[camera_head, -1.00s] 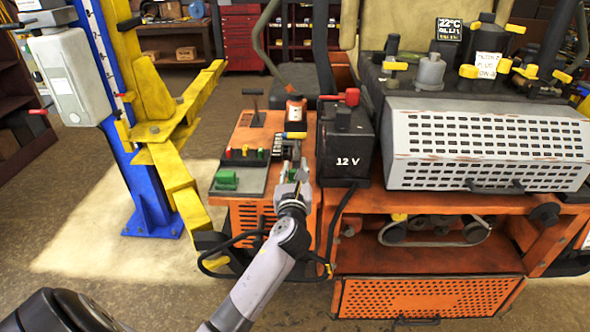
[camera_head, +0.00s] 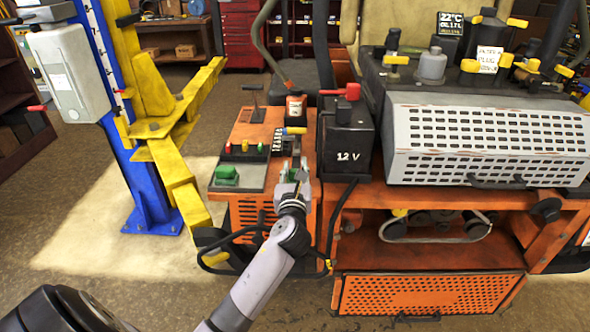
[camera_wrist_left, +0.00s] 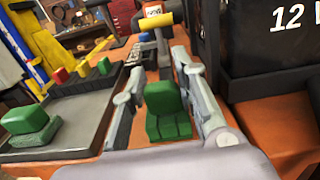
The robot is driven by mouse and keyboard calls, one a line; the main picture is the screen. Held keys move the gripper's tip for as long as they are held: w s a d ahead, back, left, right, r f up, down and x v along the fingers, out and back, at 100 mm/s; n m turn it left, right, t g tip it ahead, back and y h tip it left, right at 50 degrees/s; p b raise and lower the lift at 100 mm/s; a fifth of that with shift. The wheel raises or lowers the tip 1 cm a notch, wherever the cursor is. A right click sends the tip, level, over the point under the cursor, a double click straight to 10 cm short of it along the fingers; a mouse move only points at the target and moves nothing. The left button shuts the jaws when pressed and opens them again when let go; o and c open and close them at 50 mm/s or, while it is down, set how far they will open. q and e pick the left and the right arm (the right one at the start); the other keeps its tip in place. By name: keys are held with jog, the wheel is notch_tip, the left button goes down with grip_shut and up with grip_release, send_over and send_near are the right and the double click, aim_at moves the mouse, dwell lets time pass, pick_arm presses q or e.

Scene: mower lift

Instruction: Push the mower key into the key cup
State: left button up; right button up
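My left gripper (camera_head: 293,168) is over the right part of the orange console. Its fingers are apart in the left wrist view (camera_wrist_left: 165,100). A green block-like piece (camera_wrist_left: 167,112) sits between them, with gaps showing at its sides. A yellow-handled piece with a dark stem (camera_wrist_left: 157,22) stands just beyond the fingertips; its yellow bar (camera_head: 295,130) also shows in the head view. A second green piece (camera_head: 226,173) rests on the dark tray to the left. I cannot tell which of these is the mower key, or make out the key cup. My right gripper is out of view.
The black 12 V battery (camera_head: 345,148) stands close to the right of my gripper. Red, yellow and green knobs (camera_wrist_left: 82,69) line the tray (camera_wrist_left: 60,125). A labelled orange container (camera_head: 296,105) stands behind. The yellow lift arm (camera_head: 178,183) is at left.

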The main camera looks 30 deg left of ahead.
pick_arm(q)
jog(key=o, duration=0.5)
jog(key=v, duration=1.2)
